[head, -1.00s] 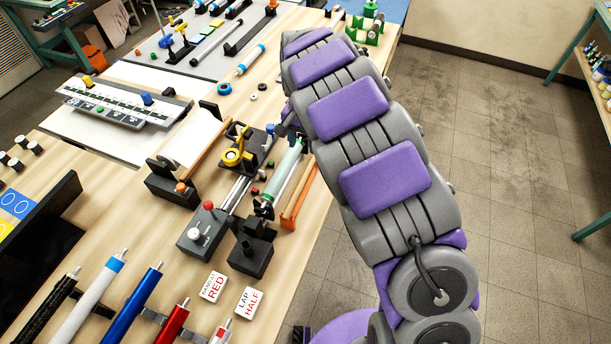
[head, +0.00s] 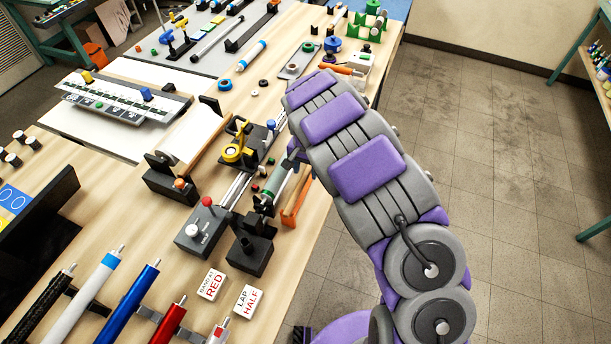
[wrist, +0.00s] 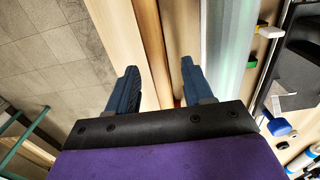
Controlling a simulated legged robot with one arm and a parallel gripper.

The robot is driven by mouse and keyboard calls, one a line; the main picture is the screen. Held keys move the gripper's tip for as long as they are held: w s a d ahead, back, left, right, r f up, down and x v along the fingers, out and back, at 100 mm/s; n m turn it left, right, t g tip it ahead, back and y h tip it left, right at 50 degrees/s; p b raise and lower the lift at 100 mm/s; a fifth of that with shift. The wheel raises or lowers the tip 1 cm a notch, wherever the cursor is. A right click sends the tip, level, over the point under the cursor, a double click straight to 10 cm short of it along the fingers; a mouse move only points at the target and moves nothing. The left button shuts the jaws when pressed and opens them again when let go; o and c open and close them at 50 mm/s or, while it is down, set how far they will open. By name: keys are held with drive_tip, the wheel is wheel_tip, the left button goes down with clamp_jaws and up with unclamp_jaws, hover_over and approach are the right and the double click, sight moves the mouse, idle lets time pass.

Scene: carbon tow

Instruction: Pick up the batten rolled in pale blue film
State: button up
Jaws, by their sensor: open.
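The batten in pale blue-green film (head: 279,182) lies in the bench fixture between its end supports, partly covered by my arm. In the wrist view it is the large pale roll (wrist: 230,45), to the right of my gripper (wrist: 158,78). The two dark blue fingers are spread apart and empty. The right finger is close beside the roll; I cannot tell whether it touches. A wooden, orange-edged strip (head: 294,208) lies beside the fixture and shows below the gap between the fingers. In the head view my gripper is mostly hidden behind my arm.
A grey control box with a red knob (head: 202,226) and a black end block (head: 250,250) stand nearby. Lettered tiles (head: 212,285) and several coloured rods (head: 132,304) lie in front. A white sheet roll (head: 193,135) is left. The bench's right edge drops to open floor (head: 470,150).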

drive_tip(key=shift+f, duration=0.5)
drive_tip(key=shift+c, duration=0.4)
drive_tip(key=shift+r, duration=0.1)
clamp_jaws()
